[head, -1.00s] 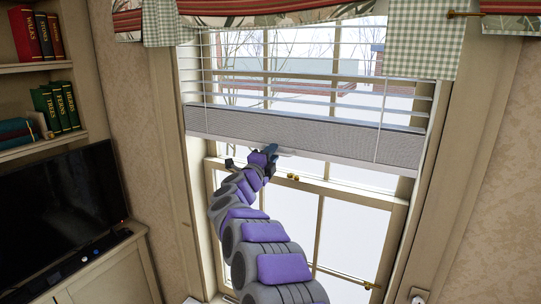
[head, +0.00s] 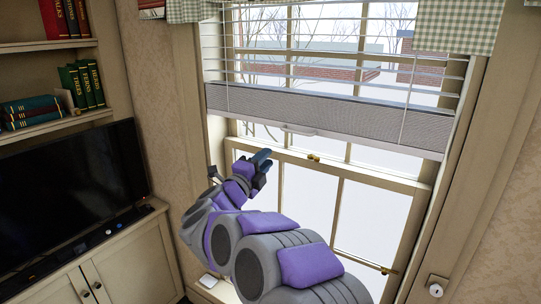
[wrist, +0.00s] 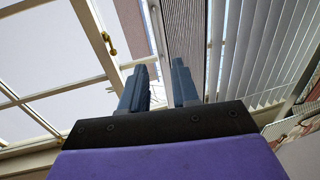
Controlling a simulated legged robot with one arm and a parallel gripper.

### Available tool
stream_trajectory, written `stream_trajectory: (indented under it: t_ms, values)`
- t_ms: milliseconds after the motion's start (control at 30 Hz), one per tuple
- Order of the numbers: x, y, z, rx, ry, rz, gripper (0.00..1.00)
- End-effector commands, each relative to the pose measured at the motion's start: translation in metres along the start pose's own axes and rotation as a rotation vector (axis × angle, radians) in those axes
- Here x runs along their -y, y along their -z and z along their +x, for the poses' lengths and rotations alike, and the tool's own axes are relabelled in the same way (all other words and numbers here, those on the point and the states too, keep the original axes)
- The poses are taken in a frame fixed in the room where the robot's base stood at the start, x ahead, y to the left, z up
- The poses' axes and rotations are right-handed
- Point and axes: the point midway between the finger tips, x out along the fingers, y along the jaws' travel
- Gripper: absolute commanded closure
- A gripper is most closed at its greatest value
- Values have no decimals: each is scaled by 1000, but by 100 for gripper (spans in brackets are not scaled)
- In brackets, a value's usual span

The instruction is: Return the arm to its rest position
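My arm (head: 285,255) reaches up from the bottom of the head view toward the window. My gripper (head: 262,161) is in front of the window, below and left of the handle (head: 299,129) on the blind's bottom rail, apart from it in the picture. In the wrist view my gripper (wrist: 160,88) shows two blue fingers with a gap between them and nothing in the gap. It is open and empty. The blind (head: 330,118) covers the upper part of the window, its lower slats stacked together.
The window frame (head: 342,172) with a brass latch (head: 313,157) is behind my arm. A television (head: 70,190) stands on a cabinet (head: 125,262) at left, below shelves of books (head: 82,84). A white knob-like fitting (head: 436,290) is at lower right.

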Motion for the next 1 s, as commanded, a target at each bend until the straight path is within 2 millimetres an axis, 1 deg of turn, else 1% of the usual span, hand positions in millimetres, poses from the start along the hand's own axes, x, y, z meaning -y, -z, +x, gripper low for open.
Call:
stream_trajectory:
  t_ms: [100,467,567,667,767,833,867,967,1000]
  values:
    - [0,0,-5,-1,1,0,70]
    - [0,-1,-6,9,-1,-2,70]
    - [2,-7,-5,70,-10,-16,70]
    - [4,-20,-8,200,-32,-50,70]
    - [4,-34,-21,380,-55,-116,70]
    - [5,-41,-35,508,-64,-174,70]
    - [3,-44,-42,564,-72,-202,70]
    - [-7,-46,-71,739,-90,-309,70]
    - [-13,-45,-83,807,-99,-356,70]
